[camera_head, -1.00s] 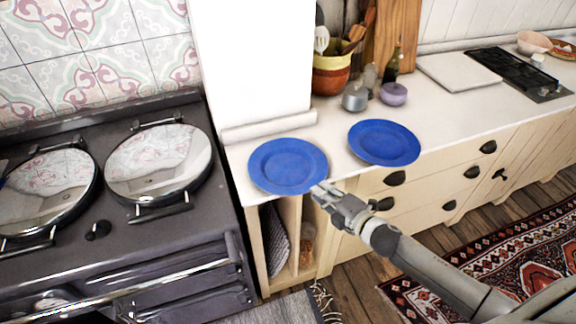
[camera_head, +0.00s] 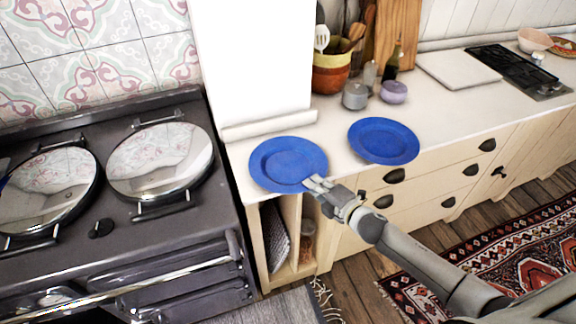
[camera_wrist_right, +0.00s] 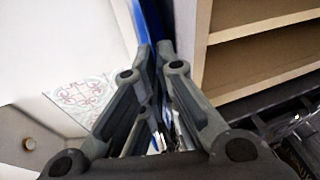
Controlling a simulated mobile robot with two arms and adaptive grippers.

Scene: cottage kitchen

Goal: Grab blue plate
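Two round blue plates lie on the white counter in the head view. The left plate (camera_head: 285,160) is by the counter's front left corner. The right plate (camera_head: 383,140) lies apart from it. My right gripper (camera_head: 312,183) is at the front right rim of the left plate. In the right wrist view its fingers (camera_wrist_right: 156,48) are drawn close together, with the plate's blue edge (camera_wrist_right: 149,17) between and beyond the tips. The plate still looks flat on the counter. My left gripper is not clearly visible.
A dark range with two round lids (camera_head: 160,158) stands left of the counter. A small grey pot (camera_head: 355,96), a purple pot (camera_head: 394,92) and a utensil pot (camera_head: 330,72) stand behind the plates. Open shelves (camera_head: 290,235) are below. A small blue patch shows at the far left edge.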

